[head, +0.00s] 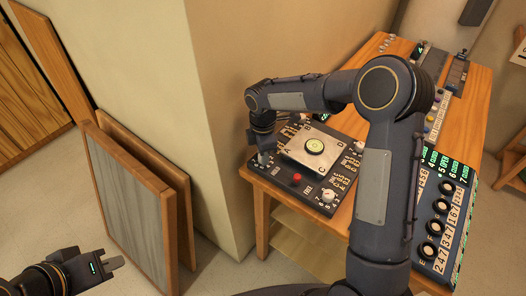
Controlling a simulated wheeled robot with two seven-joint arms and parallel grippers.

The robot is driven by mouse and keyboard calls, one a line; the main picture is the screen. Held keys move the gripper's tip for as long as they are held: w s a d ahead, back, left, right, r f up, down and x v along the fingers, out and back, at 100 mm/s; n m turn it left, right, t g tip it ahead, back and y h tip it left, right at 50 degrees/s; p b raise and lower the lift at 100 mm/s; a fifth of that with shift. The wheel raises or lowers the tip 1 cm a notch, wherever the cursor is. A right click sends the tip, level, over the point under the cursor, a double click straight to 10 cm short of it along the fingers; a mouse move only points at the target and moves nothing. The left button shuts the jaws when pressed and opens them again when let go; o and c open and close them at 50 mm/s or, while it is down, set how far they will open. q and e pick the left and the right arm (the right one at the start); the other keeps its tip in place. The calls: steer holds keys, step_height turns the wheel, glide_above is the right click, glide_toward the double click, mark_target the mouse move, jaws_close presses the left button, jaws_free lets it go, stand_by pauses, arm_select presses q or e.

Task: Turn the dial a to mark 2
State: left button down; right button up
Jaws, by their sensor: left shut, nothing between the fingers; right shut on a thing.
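A dark control panel (316,186) lies on the wooden table, with a light plate and a round yellow-green dial (315,146) at its middle. Small pale knobs sit at its near corner (328,196) and right side (359,146). A letter A shows near the panel's left side. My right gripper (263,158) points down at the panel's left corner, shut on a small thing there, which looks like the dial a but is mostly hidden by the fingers. Its mark cannot be read. My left gripper (114,264) is shut and empty at the lower left, away from the table.
A red button (297,177) is on the panel near my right gripper. Another panel with several round knobs (437,206) is at the right. More small devices stand at the table's back (457,72). A wall corner (225,130) is close left of the table; framed boards (128,205) lean there.

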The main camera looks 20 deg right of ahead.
stand_by(0.5)
steer(key=o, duration=1)
steer(key=shift+c, duration=0.2)
steer(key=shift+r, duration=0.1)
step_height(320, 180, up, 8)
steer(key=shift+f+b, duration=0.25)
steer(key=shift+b, duration=0.05)
steer(key=shift+r, duration=0.1)
